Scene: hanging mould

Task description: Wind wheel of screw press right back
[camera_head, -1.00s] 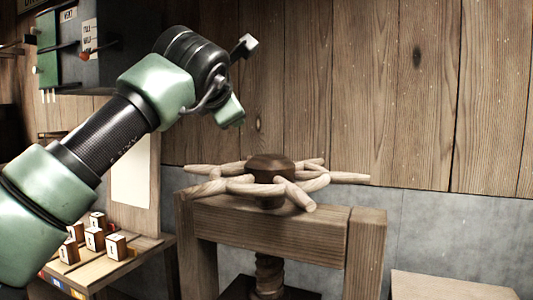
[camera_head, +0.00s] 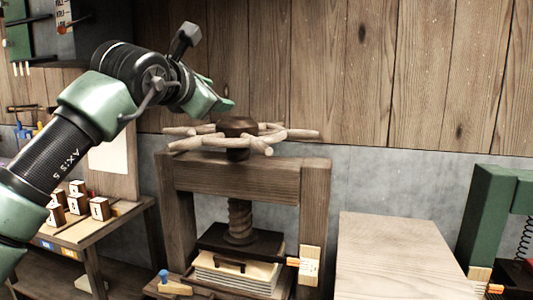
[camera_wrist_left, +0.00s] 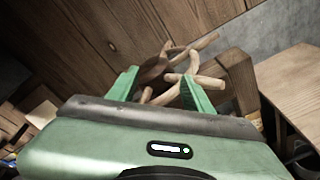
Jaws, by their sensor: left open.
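The screw press (camera_head: 230,177) is a dark wooden frame standing upright at the centre of the head view. Its wheel has several pale wooden spokes (camera_head: 293,134) around a dark hub (camera_head: 237,126), on top of the crossbeam. A thick wooden screw (camera_head: 240,220) runs down to a dark pressing plate, which sits on or just above a pale stack (camera_head: 235,275). My left gripper (camera_head: 214,103) is open just above and left of the wheel. In the left wrist view, the wheel (camera_wrist_left: 195,48) shows beyond and between the open green fingers (camera_wrist_left: 162,84); contact cannot be told. My right gripper is not in view.
A shelf (camera_head: 125,215) with lettered blocks (camera_head: 76,203) stands left of the press. A pale wooden tabletop (camera_head: 395,250) is to its right, with a green machine (camera_head: 485,215) beyond. A plank wall (camera_head: 350,70) stands behind. Free space lies above the wheel's right side.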

